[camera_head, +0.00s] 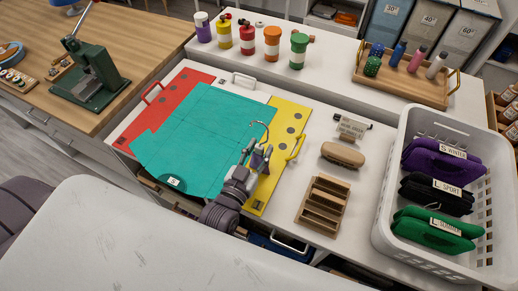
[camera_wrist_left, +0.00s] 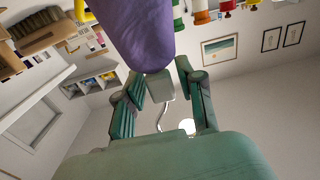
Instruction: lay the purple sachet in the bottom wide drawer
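The purple sachet (camera_head: 428,160), labelled "S WINTER", lies in a white crate (camera_head: 388,209) at the right, behind a black and a green sachet. My left gripper (camera_head: 260,151) is over the teal sheet's right edge, far left of the crate. Its fingers are apart in the left wrist view (camera_wrist_left: 160,95). A rounded purple shape (camera_wrist_left: 146,35) and a small grey block (camera_wrist_left: 159,84) show there near the fingers; I cannot tell what they are. A drawer handle (camera_head: 290,243) shows below the worktop's front edge; which drawer it belongs to is unclear. My right gripper is not visible.
The teal sheet (camera_head: 210,135) lies over red (camera_head: 178,95) and yellow (camera_head: 288,122) boards. Bottles and a wooden tray (camera_head: 405,85) occupy the back ledge. A white surface (camera_head: 130,245) fills the front left.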

